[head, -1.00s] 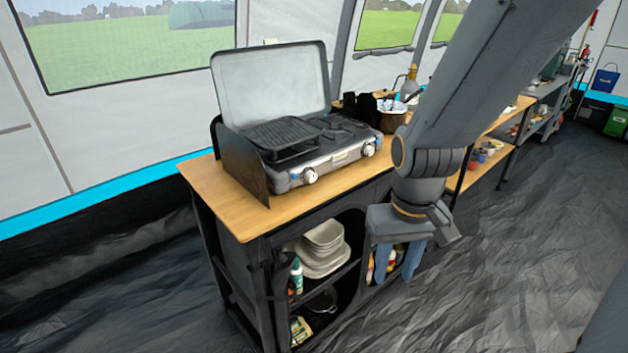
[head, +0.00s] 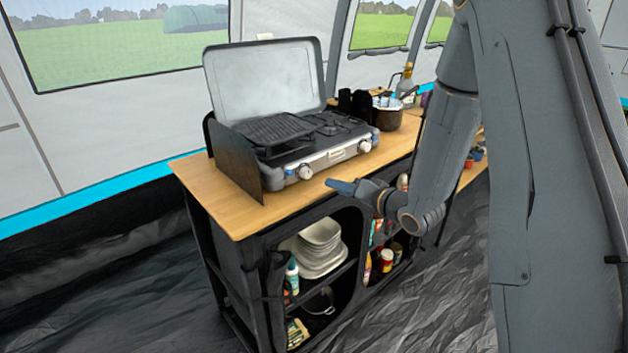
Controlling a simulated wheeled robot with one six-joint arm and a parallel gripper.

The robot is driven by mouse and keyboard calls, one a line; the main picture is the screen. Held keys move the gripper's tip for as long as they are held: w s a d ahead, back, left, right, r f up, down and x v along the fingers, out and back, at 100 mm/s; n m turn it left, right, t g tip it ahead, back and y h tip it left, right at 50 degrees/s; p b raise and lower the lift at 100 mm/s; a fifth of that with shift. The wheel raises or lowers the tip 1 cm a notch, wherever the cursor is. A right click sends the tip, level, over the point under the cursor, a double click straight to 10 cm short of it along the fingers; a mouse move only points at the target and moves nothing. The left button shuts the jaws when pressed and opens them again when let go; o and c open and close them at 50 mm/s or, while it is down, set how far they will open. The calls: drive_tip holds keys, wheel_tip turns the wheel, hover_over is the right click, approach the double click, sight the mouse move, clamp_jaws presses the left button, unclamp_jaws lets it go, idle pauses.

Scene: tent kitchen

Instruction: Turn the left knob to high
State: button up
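The camping stove (head: 285,135) stands on the wooden counter with its lid up. Its left knob (head: 305,172) is a pale round knob on the front panel, near the left corner. The right knob (head: 364,146) sits further right on the same panel. My gripper (head: 332,185) is level with about the counter's front edge, just right of and slightly below the left knob in the picture, with its blue fingers pointing left. It is apart from the knob. The fingers overlap from this side, so their opening does not show. The left knob's exact setting is too small to read.
The wooden counter (head: 225,203) has bare room left of and in front of the stove. A dark pot (head: 388,118) stands right of the stove. Shelves below hold stacked dishes (head: 320,248), bottles and jars. Dark floor lies in front.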

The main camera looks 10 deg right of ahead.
sight(309, 175)
drive_tip(key=w+a+y, duration=0.1)
drive_tip(key=a, duration=0.1)
drive_tip(key=w+a+y, duration=0.1)
drive_tip(key=w+a, duration=0.1)
drive_tip(key=w+a+r+t+y+p, duration=0.1)
drive_tip(key=w+a, duration=0.1)
drive_tip(key=shift+a+r+m+y, duration=0.1)
drive_tip(key=shift+a+m+y, duration=0.2)
drive_tip(key=shift+a+y, duration=0.1)
idle(0.3)
drive_tip(key=shift+s, duration=0.1)
drive_tip(key=c, duration=0.8)
